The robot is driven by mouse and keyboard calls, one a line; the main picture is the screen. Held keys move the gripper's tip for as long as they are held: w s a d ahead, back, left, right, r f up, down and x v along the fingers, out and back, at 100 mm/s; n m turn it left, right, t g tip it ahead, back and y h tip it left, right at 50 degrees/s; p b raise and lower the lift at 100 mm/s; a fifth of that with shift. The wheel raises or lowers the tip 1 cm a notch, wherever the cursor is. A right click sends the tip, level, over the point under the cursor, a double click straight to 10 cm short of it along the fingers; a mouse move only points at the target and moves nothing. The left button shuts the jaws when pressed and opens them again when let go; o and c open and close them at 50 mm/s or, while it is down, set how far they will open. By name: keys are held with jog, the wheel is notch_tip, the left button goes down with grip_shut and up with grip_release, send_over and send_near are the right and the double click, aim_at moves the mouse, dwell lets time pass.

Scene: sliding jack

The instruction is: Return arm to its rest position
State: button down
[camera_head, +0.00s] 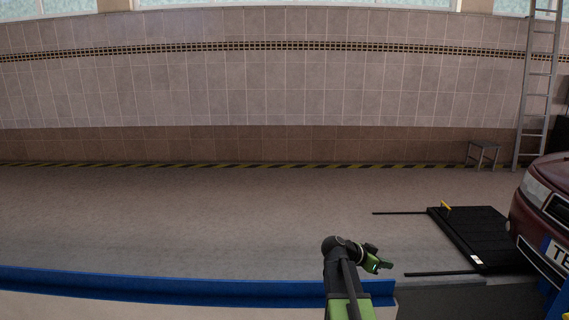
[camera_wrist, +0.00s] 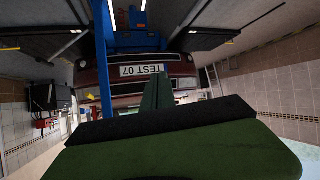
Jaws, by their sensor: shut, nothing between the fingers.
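My arm shows at the bottom right of the middle in the head view, bent at a dark joint. My gripper (camera_head: 384,265), green and black, points right and is shut and empty, above the floor and left of the black sliding jack (camera_head: 478,236). It also shows in the wrist view, where its green fingers (camera_wrist: 158,92) are together and in front of the car. The jack lies low on the floor with a yellow part on its far left corner and two dark rods sticking out left. My gripper is apart from it.
A dark red car (camera_head: 545,208) stands at the right edge, beside the jack. A blue rail (camera_head: 180,285) runs along the front. A small stool (camera_head: 483,153) and a ladder (camera_head: 538,90) stand by the tiled wall. The floor at left is clear.

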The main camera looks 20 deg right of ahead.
jog(key=w+a+f+n+t+y, duration=0.1)
jog(key=a+f+n+y, duration=0.2)
jog(key=a, duration=0.8)
jog(key=w+a+f+n+t+y, duration=0.1)
jog(key=a+f+n+y, duration=0.2)
jog(key=a, duration=0.9)
jog(key=s+a+f+n+g+y, duration=0.1)
jog(key=s+a+f+n+y, duration=0.15)
jog(key=a, duration=0.35)
jog(key=s+a+f+n+y, duration=0.1)
jog(key=s+a+n, duration=0.1)
jog(key=a+n, duration=0.3)
jog(key=s+a+f+n+g+y, duration=0.1)
jog(key=s+a+f+n+y, duration=0.15)
jog(key=a, duration=0.55)
notch_tip(320, 180, up, 26)
jog(key=n+p, duration=0.1)
jog(key=p, duration=2.4)
jog(key=shift+s+f, duration=0.25)
jog(key=shift+d, duration=0.1)
